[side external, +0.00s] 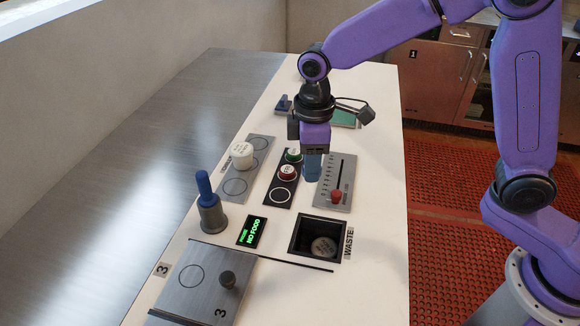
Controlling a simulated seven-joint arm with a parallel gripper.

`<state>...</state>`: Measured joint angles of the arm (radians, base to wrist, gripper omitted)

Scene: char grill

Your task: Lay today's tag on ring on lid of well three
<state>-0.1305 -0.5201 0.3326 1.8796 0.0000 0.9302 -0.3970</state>
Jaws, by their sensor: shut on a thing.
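The lid of well three (208,305) is a grey metal plate at the lower left, marked 3, with a dark knob (228,280). An empty ring outline (190,276) is drawn on it. My gripper (313,166) is well above and right of the lid, near the slider panel. It is shut; a muted blue part shows at its lower end, and I cannot tell whether this is fingers or the held thing. A white round tag (242,155) sits on a grey ringed panel.
A blue-handled tool (206,188) stands upright in a metal holder. A display (252,230) reads NO FOOD. The slider panel (331,195) has a red knob (336,196). A thin dark rod or slot lies beside the lid.

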